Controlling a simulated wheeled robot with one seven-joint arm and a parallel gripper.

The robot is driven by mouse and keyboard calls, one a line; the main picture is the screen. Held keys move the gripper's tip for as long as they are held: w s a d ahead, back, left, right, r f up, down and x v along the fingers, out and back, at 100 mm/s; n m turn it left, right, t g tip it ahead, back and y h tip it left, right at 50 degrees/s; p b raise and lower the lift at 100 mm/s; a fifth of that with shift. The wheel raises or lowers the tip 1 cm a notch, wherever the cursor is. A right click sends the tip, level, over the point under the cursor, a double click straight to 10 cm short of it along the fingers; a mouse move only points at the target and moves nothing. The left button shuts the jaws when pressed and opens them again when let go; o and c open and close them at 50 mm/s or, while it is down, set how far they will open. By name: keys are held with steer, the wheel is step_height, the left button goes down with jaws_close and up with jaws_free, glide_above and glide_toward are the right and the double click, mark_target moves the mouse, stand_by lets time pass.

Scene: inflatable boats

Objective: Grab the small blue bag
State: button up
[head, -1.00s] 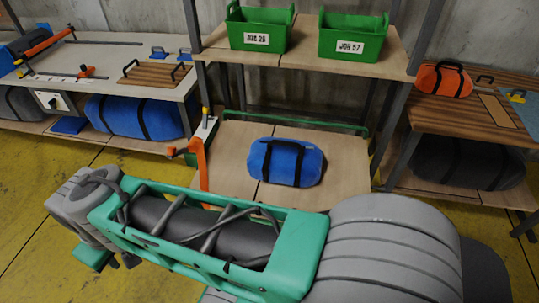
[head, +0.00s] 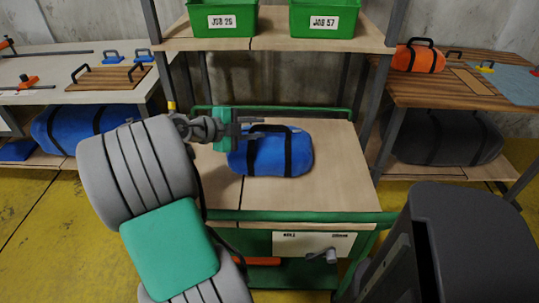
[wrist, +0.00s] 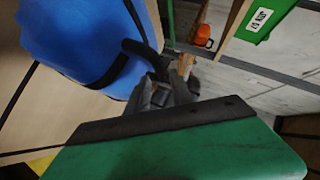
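The small blue bag (head: 270,153) with black straps and a black top handle lies on the wooden top of the green-framed cart. In the wrist view the blue bag (wrist: 85,40) fills the upper left, its black handle arching toward my fingers. My gripper (head: 254,127) is at the bag's upper left, right by the handle, coming in from the left. In the wrist view my gripper (wrist: 163,90) is close to the handle end. The fingers are small and dark against the handle, so whether they are apart or closed around it cannot be told.
Two green bins (head: 222,20) stand on the shelf above the cart. A large blue bag (head: 80,128) lies under the left bench. An orange bag (head: 418,58) sits on the right table, with a dark bag (head: 445,137) below. The cart top's right side (head: 340,170) is clear.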

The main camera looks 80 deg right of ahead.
mark_target(268, 126)
steer(key=x, duration=0.6)
jaws_close()
stand_by(1.2)
steer(key=shift+r, duration=0.15)
